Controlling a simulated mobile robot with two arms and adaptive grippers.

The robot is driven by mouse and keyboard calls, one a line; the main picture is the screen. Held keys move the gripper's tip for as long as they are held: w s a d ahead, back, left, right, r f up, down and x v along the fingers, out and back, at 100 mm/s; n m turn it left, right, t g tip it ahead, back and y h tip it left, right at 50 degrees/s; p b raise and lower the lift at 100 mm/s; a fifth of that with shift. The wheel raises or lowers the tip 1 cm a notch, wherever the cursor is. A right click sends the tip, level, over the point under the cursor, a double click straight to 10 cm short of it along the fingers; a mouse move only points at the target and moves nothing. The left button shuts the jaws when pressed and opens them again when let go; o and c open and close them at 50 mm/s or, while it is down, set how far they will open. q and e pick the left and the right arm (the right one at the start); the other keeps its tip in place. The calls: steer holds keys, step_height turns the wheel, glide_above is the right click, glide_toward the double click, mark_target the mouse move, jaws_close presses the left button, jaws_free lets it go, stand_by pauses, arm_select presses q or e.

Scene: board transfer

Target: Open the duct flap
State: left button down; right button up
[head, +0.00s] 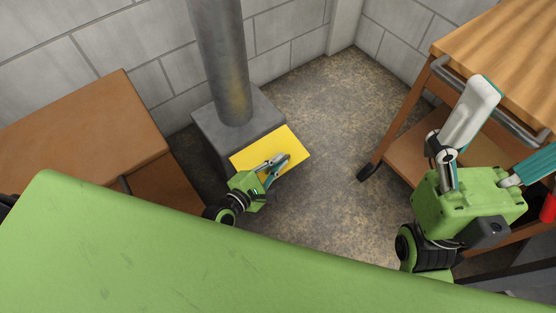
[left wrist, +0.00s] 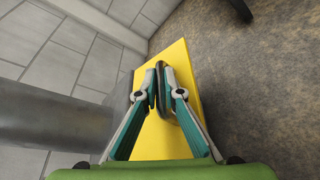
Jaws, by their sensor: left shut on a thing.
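The duct (head: 220,50) is a grey vertical pipe on a grey box-shaped base (head: 208,130) by the wall. The yellow duct flap (head: 292,140) is at the base's front and slants outward over the floor. It also shows in the left wrist view (left wrist: 180,60). My left gripper (head: 283,160) is at the flap's middle, shut on the dark flap handle (left wrist: 160,92), which the fingers partly hide. My right gripper (head: 518,122) is at the right beside the wooden cart, its fingers spread wide and nothing visible between them.
A wooden cart (head: 515,30) with a metal rail (head: 520,127) and a caster (head: 368,172) stands at the right. A brown wooden cabinet (head: 85,125) stands at the left. A red object (head: 549,208) shows at the right edge. The floor (head: 340,115) between flap and cart is clear.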

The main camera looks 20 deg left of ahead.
mark_target(275, 153)
arm_select(q)
steer(key=r, duration=0.1)
steer(key=r+p, duration=0.1)
steer(key=a+r+p, duration=0.1)
steer(key=shift+w+r, duration=0.25)
steer(key=shift+w, duration=0.15)
steer(key=shift+a+r, duration=0.1)
steer(key=shift+r, duration=0.05)
arm_select(e)
steer(key=w+a+f+g, duration=0.1)
steer(key=w+f+g, duration=0.1)
steer(key=w, duration=0.3)
steer(key=w+a+f+g+h, duration=0.1)
steer(key=w+f+g, duration=0.1)
steer(key=w+g, duration=0.2)
steer(key=shift+w+a+f+n, duration=0.15)
steer(key=shift+w+f+n, duration=0.2)
steer(key=shift+w, duration=0.7)
arm_select(q)
steer(key=shift+w, duration=0.1)
arm_select(e)
steer(key=shift+r, duration=0.1)
arm_select(q)
steer(key=c, duration=2.4)
jaws_free()
steer(key=shift+c, duration=0.2)
steer(key=v, duration=1.2)
